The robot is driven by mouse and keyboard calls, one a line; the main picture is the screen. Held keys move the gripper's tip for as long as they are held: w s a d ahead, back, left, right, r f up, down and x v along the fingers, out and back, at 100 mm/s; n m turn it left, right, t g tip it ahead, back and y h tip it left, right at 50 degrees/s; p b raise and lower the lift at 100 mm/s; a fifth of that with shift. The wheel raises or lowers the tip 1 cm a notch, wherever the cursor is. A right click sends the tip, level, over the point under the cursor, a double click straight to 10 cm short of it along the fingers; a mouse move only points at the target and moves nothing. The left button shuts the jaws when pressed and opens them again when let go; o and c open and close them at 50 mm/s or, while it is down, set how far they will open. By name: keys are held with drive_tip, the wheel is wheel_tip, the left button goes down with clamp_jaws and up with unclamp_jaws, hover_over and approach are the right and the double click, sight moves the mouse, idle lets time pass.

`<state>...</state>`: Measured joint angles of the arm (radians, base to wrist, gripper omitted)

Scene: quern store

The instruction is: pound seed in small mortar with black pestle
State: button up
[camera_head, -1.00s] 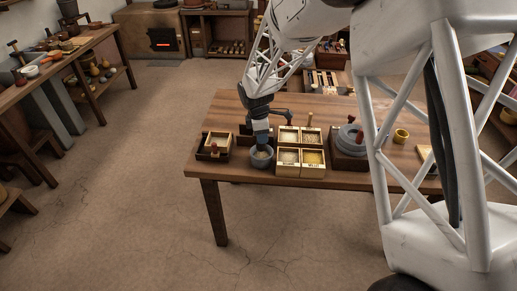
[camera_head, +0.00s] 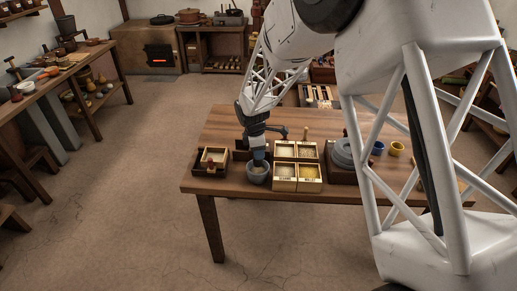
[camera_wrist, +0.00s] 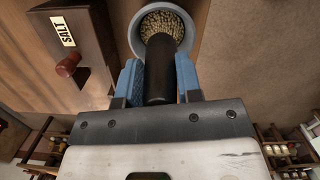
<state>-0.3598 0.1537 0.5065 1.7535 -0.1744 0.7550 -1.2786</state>
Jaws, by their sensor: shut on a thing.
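The small grey mortar (camera_head: 257,174) stands near the front edge of the wooden table. In the wrist view the mortar (camera_wrist: 136,36) holds pale round seeds (camera_wrist: 161,24). My gripper (camera_head: 259,155) is right above the mortar, pointing down. In the wrist view its blue fingers (camera_wrist: 160,82) are shut on the black pestle (camera_wrist: 160,62) from both sides. The pestle's far end reaches into the mortar over the seeds. Whether its tip presses on them is hard to tell, as the tip is hidden.
A salt box (camera_wrist: 70,60) with a red-brown knob is close beside the mortar. On its other side are labelled seed boxes (camera_head: 297,168). A quern (camera_head: 346,152) and a yellow cup (camera_head: 396,149) stand farther right on the table (camera_head: 225,128).

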sight(258, 162)
drive_tip(key=shift+f, duration=0.35)
drive_tip(key=shift+f, duration=0.15)
idle(0.4)
drive_tip(key=shift+f, duration=2.1)
drive_tip(key=shift+f, duration=0.25)
drive_tip(key=shift+r, duration=2.35)
drive_tip(key=shift+f, duration=0.1)
drive_tip(key=shift+f, duration=2)
drive_tip(key=shift+f, duration=0.3)
drive_tip(key=shift+r, duration=0.15)
